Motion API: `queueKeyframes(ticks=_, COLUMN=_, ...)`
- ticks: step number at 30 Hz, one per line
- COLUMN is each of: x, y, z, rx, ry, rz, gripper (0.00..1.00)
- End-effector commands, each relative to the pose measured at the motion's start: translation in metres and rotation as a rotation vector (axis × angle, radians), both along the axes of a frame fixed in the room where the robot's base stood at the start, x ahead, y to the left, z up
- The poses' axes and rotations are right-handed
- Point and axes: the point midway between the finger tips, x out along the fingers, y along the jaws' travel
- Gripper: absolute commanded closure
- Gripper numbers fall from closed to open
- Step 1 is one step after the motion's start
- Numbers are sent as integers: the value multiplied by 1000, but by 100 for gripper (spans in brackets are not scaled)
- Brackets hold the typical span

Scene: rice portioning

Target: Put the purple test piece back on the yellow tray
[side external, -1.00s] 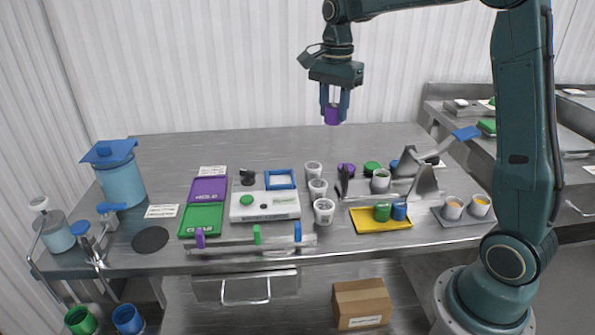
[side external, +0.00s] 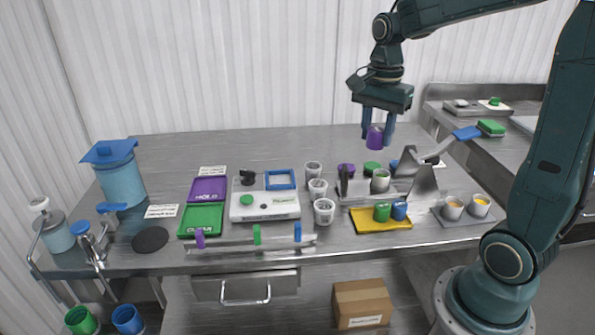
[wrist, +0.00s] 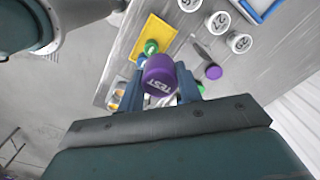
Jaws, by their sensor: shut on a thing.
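The purple test piece (side external: 375,137) is held between the fingers of my gripper (side external: 377,132), high above the back right of the table. In the wrist view the test piece (wrist: 160,78) shows white "TEST" lettering and sits between my gripper's fingertips (wrist: 165,85). The yellow tray (side external: 372,224) lies near the table's front right edge, below and nearer the front than my gripper. A green piece (side external: 382,212) and a blue piece (side external: 399,211) stand on its right part; its left part looks bare. The tray (wrist: 157,36) also shows in the wrist view.
A metal stand (side external: 424,183) with a blue-handled scoop (side external: 466,134) is behind the tray. White cups (side external: 324,211) stand to its left. A grey tray with two cups (side external: 454,209) is to its right. A purple lid (side external: 346,169) lies behind.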

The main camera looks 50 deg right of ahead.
Motion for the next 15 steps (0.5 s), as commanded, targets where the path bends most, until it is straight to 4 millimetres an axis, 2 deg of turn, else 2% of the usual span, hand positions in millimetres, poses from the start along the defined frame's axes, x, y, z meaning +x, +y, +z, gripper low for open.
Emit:
queueKeyframes(ticks=5, x=0, y=0, z=-17, rx=2, ry=4, rz=0, gripper=92)
queueKeyframes(ticks=15, x=-1, y=1, z=-79, rx=3, ry=6, rz=0, gripper=92)
